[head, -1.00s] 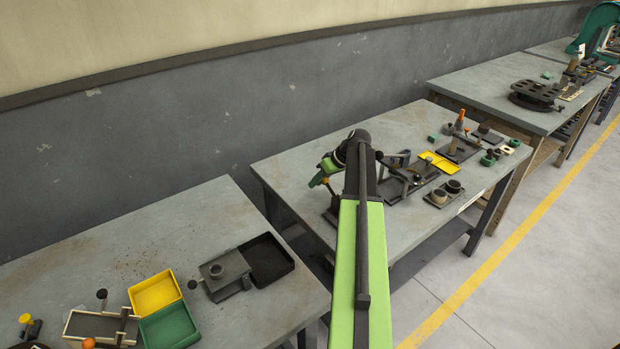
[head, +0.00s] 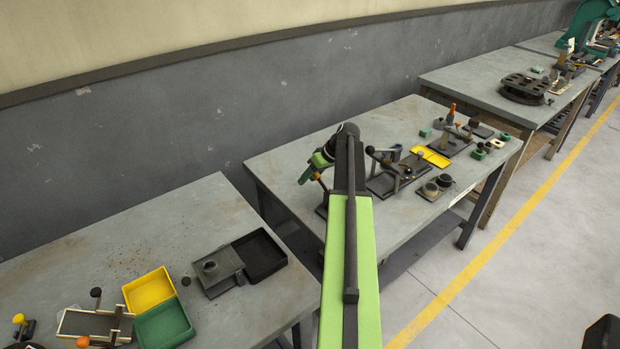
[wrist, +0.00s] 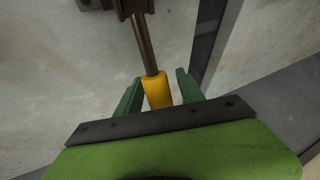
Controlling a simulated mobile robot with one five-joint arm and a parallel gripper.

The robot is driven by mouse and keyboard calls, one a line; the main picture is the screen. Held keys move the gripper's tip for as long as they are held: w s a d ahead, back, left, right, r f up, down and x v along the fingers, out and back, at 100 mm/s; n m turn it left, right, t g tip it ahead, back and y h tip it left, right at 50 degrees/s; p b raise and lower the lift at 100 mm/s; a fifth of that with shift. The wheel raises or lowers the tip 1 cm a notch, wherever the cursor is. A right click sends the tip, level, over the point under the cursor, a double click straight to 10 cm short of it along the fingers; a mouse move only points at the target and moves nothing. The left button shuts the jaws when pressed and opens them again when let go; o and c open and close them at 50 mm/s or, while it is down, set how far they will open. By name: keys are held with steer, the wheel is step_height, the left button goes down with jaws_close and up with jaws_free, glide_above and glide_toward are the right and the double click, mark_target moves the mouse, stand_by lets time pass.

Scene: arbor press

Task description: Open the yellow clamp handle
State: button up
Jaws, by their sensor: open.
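The yellow clamp handle (wrist: 157,92) shows in the wrist view as a yellow grip on the end of a dark rod. The rod runs up to a dark bracket (wrist: 132,6) at the top edge. My gripper (wrist: 158,78) is open, with one green finger on each side of the yellow grip, and small gaps show beside it. In the head view my gripper (head: 306,172) is at the near left end of the middle table, with the handle's orange-yellow tip (head: 316,176) beside it. The clamp's base is partly hidden behind my arm.
The middle table (head: 290,155) also bears a dark lever fixture (head: 385,182), a yellow tray (head: 431,157) and round dark parts to the right. The left table (head: 150,235) holds yellow and green trays. A dark object (head: 602,333) shows at the lower right.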

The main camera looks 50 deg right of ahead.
steer(key=shift+r, duration=0.1)
steer(key=p+v, duration=1.4)
steer(key=v, duration=0.3)
steer(key=shift+p, duration=0.4)
steer(key=shift+r, duration=0.1)
